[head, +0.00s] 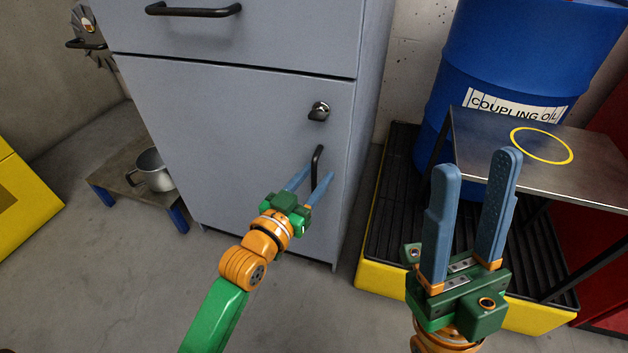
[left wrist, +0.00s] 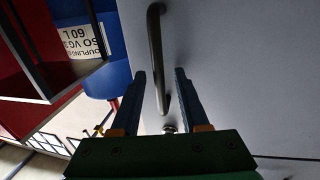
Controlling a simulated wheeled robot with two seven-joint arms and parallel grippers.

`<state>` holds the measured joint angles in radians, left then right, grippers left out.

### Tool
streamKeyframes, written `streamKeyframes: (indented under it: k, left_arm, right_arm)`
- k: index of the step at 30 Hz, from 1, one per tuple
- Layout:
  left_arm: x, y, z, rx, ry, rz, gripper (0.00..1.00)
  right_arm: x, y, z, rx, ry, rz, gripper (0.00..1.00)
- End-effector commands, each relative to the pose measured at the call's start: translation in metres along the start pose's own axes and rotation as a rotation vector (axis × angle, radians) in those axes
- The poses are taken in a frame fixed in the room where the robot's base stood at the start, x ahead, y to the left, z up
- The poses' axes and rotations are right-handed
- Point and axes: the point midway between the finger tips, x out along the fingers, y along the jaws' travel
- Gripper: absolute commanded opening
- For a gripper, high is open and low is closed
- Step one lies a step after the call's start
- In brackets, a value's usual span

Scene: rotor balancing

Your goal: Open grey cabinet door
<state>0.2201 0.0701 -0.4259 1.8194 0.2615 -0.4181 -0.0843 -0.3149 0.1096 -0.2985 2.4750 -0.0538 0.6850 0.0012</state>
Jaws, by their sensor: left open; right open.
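The grey cabinet (head: 235,120) stands in the middle of the head view, its lower door (head: 220,150) closed. A black vertical handle (head: 316,168) sits near the door's right edge, below a round metal lock knob (head: 319,111). My left gripper (head: 309,184) is open in front of the handle. In the left wrist view the handle (left wrist: 157,60) runs up between the two open fingers (left wrist: 161,75); I cannot tell whether either finger touches it. My right gripper (head: 475,165) is open and empty, raised at the right, away from the cabinet.
A metal side table (head: 590,165) with a yellow ring stands at the right. Behind it, a blue coupling oil drum (head: 530,50) stands on a black-topped yellow spill pallet (head: 385,262). A pot (head: 153,170) sits on a low stand at the left. Floor before the door is clear.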

Motion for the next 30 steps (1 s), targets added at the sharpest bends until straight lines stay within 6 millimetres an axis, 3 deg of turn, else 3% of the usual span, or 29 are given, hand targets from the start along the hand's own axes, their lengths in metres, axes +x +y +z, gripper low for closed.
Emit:
streamKeyframes:
  k: [3,8,9,30]
  left_arm:
    - [-0.0002,-0.0001,-0.0003,0.000,0.000,0.000,0.45]
    - [-0.0004,-0.0001,-0.0001,0.000,0.000,0.000,0.02]
    - [-0.0004,-0.0001,-0.0001,0.000,0.000,0.000,0.00]
    - [-0.0005,-0.0002,0.0002,0.000,-0.001,0.000,0.00]
  right_arm:
    - [0.0004,0.0000,0.0001,0.000,-0.001,0.000,0.50]
    - [0.0004,0.0000,0.0003,0.000,-0.002,0.000,0.50]
    - [0.0003,0.0000,0.0004,0.000,-0.003,0.000,0.50]
    - [0.0004,0.0001,0.0004,0.000,-0.003,0.001,0.50]
